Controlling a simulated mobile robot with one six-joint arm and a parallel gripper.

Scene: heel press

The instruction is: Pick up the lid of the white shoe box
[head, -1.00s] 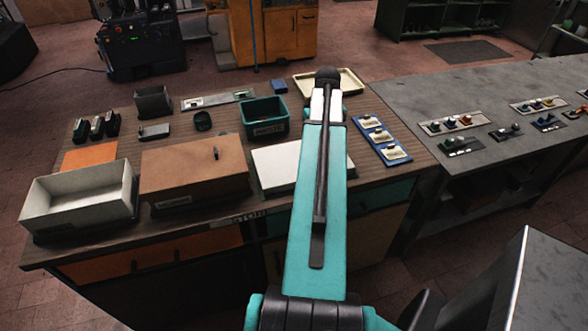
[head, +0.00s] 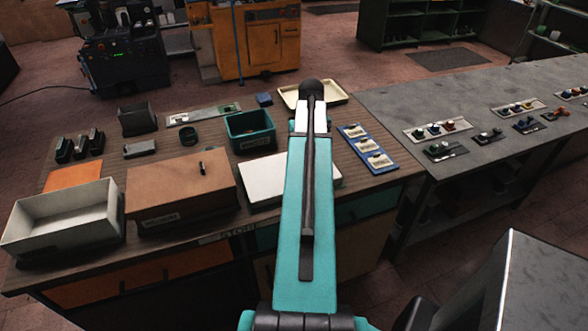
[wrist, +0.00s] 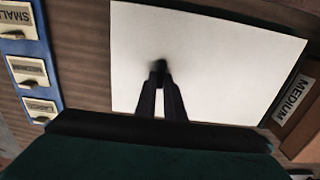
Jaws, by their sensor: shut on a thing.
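The white lid (head: 262,178) shows as a flat pale panel beside the brown box, partly hidden behind my arm in the head view. In the wrist view the lid (wrist: 220,60) fills the upper middle, with a small dark knob on it. My gripper (wrist: 160,78) is shut on that knob. My gripper's fingers are hidden in the head view.
A lidded brown box (head: 180,190) stands between the white box and the lid. Behind are a teal bin (head: 250,130), a cream tray (head: 335,96) and a grey bin (head: 137,120). A blue labelled holder (head: 366,150) lies to the right. A grey bench (head: 450,95) adjoins the right side.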

